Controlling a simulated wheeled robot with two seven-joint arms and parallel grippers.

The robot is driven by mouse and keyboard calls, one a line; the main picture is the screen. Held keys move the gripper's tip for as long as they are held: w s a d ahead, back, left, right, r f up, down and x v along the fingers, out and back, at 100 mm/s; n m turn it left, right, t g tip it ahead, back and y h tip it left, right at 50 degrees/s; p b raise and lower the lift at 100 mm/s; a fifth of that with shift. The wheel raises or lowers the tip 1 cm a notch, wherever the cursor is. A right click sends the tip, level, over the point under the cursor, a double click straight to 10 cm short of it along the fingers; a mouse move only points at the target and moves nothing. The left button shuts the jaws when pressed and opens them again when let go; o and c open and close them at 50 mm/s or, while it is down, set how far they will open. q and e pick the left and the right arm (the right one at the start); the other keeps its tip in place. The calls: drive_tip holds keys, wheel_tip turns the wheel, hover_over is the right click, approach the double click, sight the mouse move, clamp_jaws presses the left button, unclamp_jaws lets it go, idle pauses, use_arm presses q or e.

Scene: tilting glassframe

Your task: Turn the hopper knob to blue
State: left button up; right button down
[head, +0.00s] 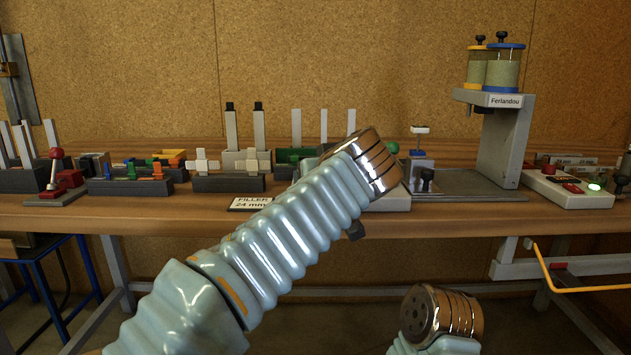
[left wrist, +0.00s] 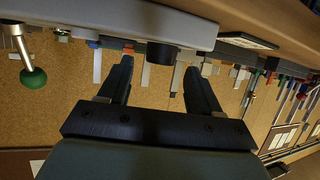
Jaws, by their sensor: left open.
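The hopper is a grey stand (head: 510,140) labelled "Ferlandou" at the right, holding two jars, one with a yellow rim (head: 476,86) and one with a blue rim (head: 502,87). Small black knobs top both jars, and a small black part (head: 481,108) sits below them. I cannot tell which part is the hopper knob. In the left wrist view the left gripper (left wrist: 158,88) is open and empty. A dark round knob (left wrist: 162,54) on a grey box appears between its fingertips, apparently beyond them.
A green ball lever (left wrist: 33,78) also shows in the head view (head: 392,148). A "FILLER 24 mm" card (head: 252,203) lies at the bench front edge. Several fixtures line the bench at left. A control box (head: 567,189) with a lit green button stands at right. My right arm's end is low, below the bench.

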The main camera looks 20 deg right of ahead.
use_arm(q)
drive_tip(key=v, duration=1.1)
drive_tip(key=shift+b, duration=0.4)
